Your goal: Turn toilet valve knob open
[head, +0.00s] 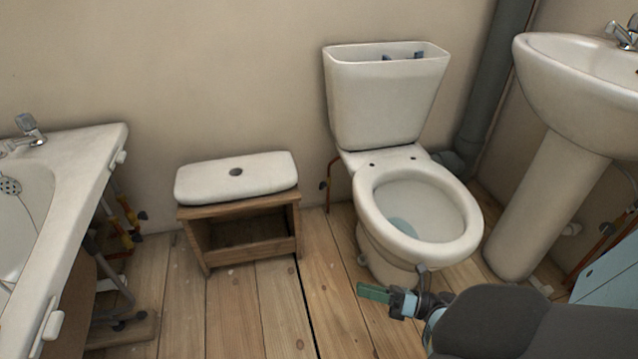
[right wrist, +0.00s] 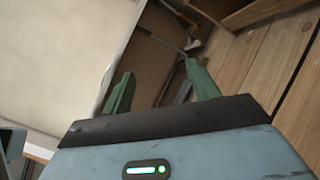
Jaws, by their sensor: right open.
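The white toilet (head: 345,110) stands against the back wall, with its cistern open at the top and its seat ring down. A copper pipe (head: 329,179) runs beside its left side, with a small dark knob-like part (head: 322,186) on it that looks like the valve. How far it is turned is too small to tell. My right gripper (head: 374,292), with green fingers, is in front of the bowl, well apart from the pipe. In the right wrist view the gripper (right wrist: 160,86) is open, with nothing between its fingers. My left gripper is not in view.
A wooden stool (head: 198,240) holding the cistern lid (head: 236,178) stands left of the toilet. The bath (head: 90,165) is at far left, the pedestal sink (head: 555,190) at right. Plank floor (head: 335,270) is clear between stool and toilet.

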